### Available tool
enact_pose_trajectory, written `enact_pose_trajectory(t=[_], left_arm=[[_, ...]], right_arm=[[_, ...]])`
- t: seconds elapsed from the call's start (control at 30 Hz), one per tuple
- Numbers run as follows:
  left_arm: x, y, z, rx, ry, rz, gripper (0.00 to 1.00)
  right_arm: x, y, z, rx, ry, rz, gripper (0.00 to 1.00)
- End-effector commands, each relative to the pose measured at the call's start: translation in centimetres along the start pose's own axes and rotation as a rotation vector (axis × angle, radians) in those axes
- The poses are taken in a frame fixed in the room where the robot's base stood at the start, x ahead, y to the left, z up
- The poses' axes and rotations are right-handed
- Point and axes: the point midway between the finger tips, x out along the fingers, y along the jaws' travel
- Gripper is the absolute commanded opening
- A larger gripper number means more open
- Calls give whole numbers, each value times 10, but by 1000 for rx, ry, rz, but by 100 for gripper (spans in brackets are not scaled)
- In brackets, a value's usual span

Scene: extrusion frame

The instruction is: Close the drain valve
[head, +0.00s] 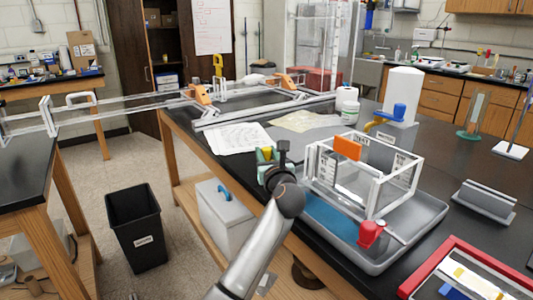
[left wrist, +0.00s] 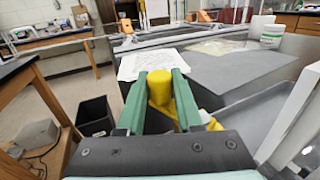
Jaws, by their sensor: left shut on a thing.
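My left gripper (head: 267,162) is shut on a yellow rounded piece (left wrist: 172,98), which stands between its green fingers (left wrist: 155,97) in the left wrist view. In the head view only a little of this yellow piece (head: 265,153) shows, at the table's front edge, left of the clear box frame. A red valve-like fitting (head: 370,233) sits at the grey tray's front side. A blue handle (head: 398,111) with a yellow part below it is at the white container (head: 403,88). I cannot tell which is the drain valve. My right gripper is not in view.
The white-edged clear box (head: 391,196) with an orange piece stands in the grey tray (head: 435,215), right of my left gripper. A paper sheet (head: 240,139) lies behind the gripper. A metal rail frame (head: 262,110) bridges two tables. A black bin (head: 136,228) stands on the floor.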

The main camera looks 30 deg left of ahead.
Motion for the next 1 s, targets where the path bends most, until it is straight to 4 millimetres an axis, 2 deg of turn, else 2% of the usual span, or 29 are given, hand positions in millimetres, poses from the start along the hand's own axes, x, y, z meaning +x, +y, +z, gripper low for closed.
enact_pose_trajectory(t=[0.03,0.2,0.47,0.8,1.0], left_arm=[[0,0,0,0,0,0,17],[0,0,0,0,0,0,0],[0,0,0,1,1,-3,0],[7,-7,6,5,5,-184,0],[10,-12,6,6,3,-299,0]], right_arm=[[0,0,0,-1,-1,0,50],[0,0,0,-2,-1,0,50],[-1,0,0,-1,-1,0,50],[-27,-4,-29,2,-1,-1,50],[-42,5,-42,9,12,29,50]])
